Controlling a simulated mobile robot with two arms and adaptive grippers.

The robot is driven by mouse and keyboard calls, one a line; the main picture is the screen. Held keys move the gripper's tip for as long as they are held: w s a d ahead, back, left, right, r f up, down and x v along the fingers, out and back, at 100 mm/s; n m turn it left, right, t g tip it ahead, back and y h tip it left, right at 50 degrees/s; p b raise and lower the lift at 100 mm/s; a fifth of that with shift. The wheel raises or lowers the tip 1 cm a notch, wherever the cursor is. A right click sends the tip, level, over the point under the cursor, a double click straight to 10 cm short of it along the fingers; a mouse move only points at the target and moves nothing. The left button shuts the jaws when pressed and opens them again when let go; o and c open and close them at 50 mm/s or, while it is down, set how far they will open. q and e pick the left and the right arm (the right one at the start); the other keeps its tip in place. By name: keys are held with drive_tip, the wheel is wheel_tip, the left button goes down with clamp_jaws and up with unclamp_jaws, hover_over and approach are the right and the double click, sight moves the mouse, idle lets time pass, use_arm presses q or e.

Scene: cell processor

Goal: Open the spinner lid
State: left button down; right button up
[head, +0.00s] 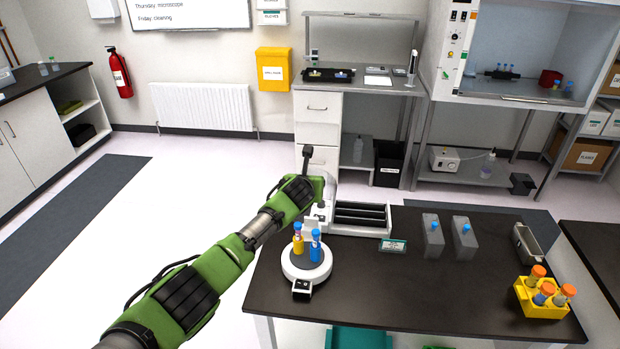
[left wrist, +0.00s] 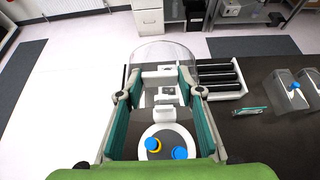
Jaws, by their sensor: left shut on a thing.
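The spinner (head: 306,277) is a small white round device at the table's front left corner, its grey top open to view. It holds two blue-capped tubes, one yellow (head: 298,243) and one blue (head: 315,246). The spinner also shows low in the left wrist view (left wrist: 143,142). My left gripper (left wrist: 161,93) is shut on a clear, domed lid (left wrist: 165,50), which shows between and beyond its fingers. My right gripper is not in view.
A white device with black rollers (head: 361,213) stands behind the spinner. The table's middle front is clear.

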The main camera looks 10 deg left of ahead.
use_arm(q)
drive_tip(key=shift+w+r, duration=0.2)
drive_tip(key=shift+r, duration=0.2)
drive_tip(key=c, duration=1.6)
unclamp_jaws()
drive_tip(key=shift+o, duration=0.9)
drive_tip(key=shift+s, duration=0.3)
drive_tip(key=shift+f, duration=0.15)
drive_tip(key=v, duration=1.2)
